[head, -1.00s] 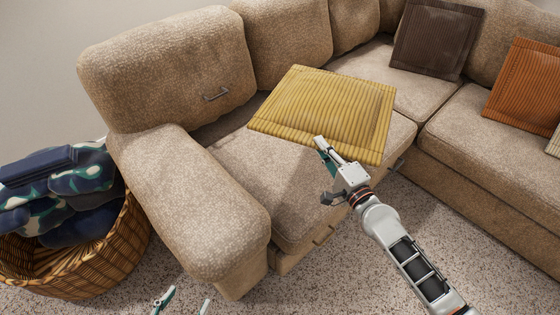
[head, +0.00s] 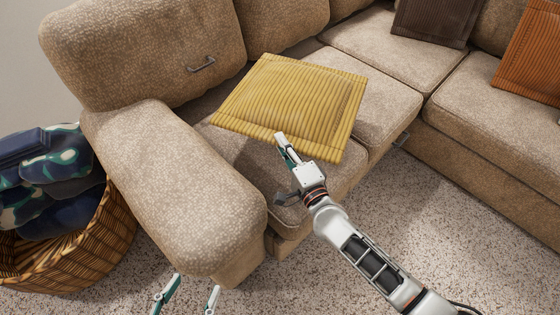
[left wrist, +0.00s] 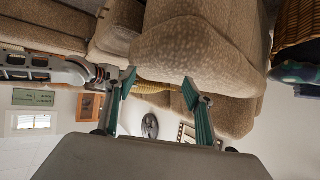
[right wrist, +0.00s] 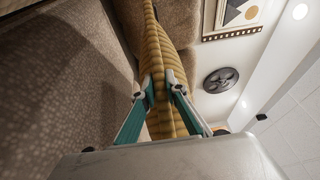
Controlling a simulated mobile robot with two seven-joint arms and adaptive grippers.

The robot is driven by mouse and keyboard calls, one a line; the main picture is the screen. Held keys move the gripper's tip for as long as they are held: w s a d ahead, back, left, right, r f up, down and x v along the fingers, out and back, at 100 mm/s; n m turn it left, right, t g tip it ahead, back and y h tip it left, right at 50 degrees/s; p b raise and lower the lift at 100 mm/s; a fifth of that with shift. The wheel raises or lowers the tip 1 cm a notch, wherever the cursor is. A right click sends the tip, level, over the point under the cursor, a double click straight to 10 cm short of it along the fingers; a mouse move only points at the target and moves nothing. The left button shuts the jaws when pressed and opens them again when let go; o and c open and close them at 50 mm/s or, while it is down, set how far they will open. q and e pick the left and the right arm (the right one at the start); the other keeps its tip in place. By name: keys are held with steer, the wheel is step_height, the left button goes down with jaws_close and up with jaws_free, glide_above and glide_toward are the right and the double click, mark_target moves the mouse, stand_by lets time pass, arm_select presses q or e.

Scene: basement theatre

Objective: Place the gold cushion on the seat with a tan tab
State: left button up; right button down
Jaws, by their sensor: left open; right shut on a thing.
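The gold ribbed cushion (head: 290,95) is held nearly flat over the sofa seat (head: 235,158) beside the left armrest. My right gripper (head: 283,142) is shut on the cushion's near edge; the right wrist view shows the ribbed cloth (right wrist: 158,60) between its fingers. Whether the cushion touches the seat is hard to tell. My left gripper (head: 188,294) is open and empty, low in front of the armrest; its spread fingers also show in the left wrist view (left wrist: 158,89). I cannot make out a tan tab clearly; the cushion hides much of the seat.
The armrest (head: 175,190) stands left of the seat, with a wicker basket (head: 85,255) of blue cloths beyond it. A grey handle (head: 201,64) is on the backrest. Brown (head: 432,22) and orange (head: 530,55) cushions sit at right. Carpet in front is open.

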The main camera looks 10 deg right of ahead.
step_height(320, 180, down, 10)
steer(key=b, duration=0.4)
steer(key=shift+s+b, duration=0.1)
steer(key=shift+b, duration=0.3)
steer(key=shift+f, duration=0.2)
steer(key=shift+w+r, duration=0.2)
steer(key=shift+r, duration=0.15)
steer(key=shift+f, duration=0.25)
steer(key=c, duration=2)
jaws_free()
steer(key=shift+s+f, duration=0.1)
steer(key=shift+c, duration=0.2)
arm_select(q)
steer(key=d+n+h, duration=0.1)
steer(key=d+n, duration=0.3)
steer(key=d, duration=0.2)
steer(key=shift+s+d+r+n+t+h, duration=0.2)
steer(key=shift+s+d+n+t+h, duration=0.1)
steer(key=shift+s+n+t, duration=0.1)
